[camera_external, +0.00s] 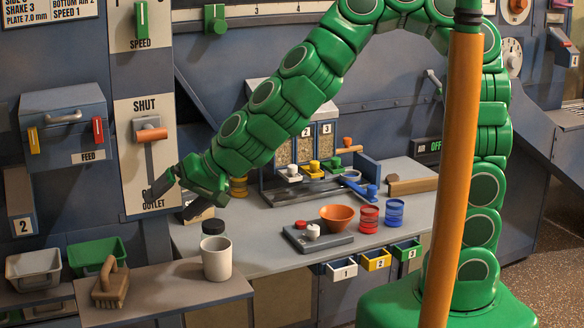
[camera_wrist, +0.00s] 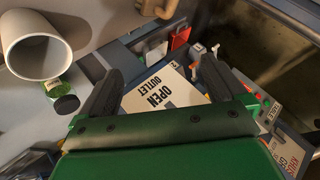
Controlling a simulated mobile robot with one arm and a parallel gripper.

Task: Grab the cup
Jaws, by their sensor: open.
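A white cup (camera_external: 217,262) stands upright on the grey bench at the front left. In the wrist view the cup (camera_wrist: 22,52) is at the upper left, with its mouth showing. My gripper (camera_external: 174,198) is up and to the left of the cup in the external view, apart from it and in front of the outlet panel. In the wrist view the two dark fingers of my gripper (camera_wrist: 161,70) are spread with nothing held between them. The cup lies outside the fingers, to their left.
A dark-lidded jar (camera_external: 213,228) stands right behind the cup; its lid (camera_wrist: 67,104) also shows in the wrist view. A brush (camera_external: 110,290) lies left of the cup, near a green bin (camera_external: 97,256). A scale (camera_external: 317,242) and an orange bowl (camera_external: 337,217) are further right.

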